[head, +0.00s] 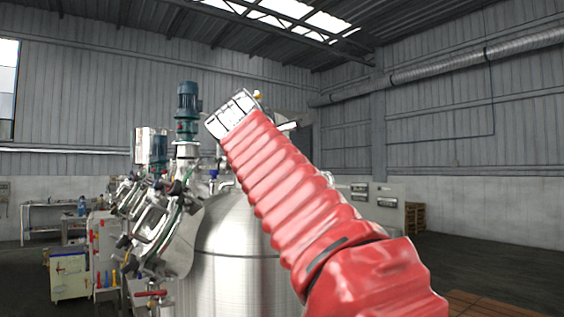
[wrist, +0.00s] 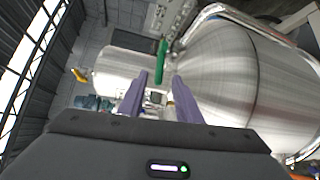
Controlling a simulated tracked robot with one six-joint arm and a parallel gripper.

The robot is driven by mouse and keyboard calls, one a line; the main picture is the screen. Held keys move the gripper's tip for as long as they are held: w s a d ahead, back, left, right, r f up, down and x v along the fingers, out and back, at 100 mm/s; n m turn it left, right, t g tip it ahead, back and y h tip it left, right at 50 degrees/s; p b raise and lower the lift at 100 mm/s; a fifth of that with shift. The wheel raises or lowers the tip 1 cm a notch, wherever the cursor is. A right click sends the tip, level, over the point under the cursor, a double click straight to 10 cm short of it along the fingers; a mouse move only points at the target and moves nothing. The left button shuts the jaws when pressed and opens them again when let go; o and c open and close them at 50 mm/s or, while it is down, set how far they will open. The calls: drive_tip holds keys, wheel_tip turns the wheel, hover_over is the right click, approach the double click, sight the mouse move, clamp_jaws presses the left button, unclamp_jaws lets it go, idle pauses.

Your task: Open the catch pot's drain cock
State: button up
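In the wrist view my gripper (wrist: 159,78) has its two purple fingers apart, with nothing held between them. A green bar-like handle (wrist: 162,58) shows just beyond the fingertips, in line with the gap. I see no contact, and I cannot tell how far off it is. I cannot tell for sure which part is the catch pot or its drain cock. In the head view a red-handled valve (head: 150,294) shows at the bottom left, beside the big tank. My red-sleeved arm reaches up and left there, and the fingers are hidden.
A big steel tank (head: 225,235) stands behind my arm; a large steel vessel (wrist: 222,75) fills the wrist view's right. A blue motor (head: 188,100) and clamped hatch fittings (head: 150,220) crowd the left. Floor at right is mostly clear.

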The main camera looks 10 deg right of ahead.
drive_tip(key=shift+x, duration=2.7)
drive_tip(key=shift+c, duration=0.4)
clamp_jaws()
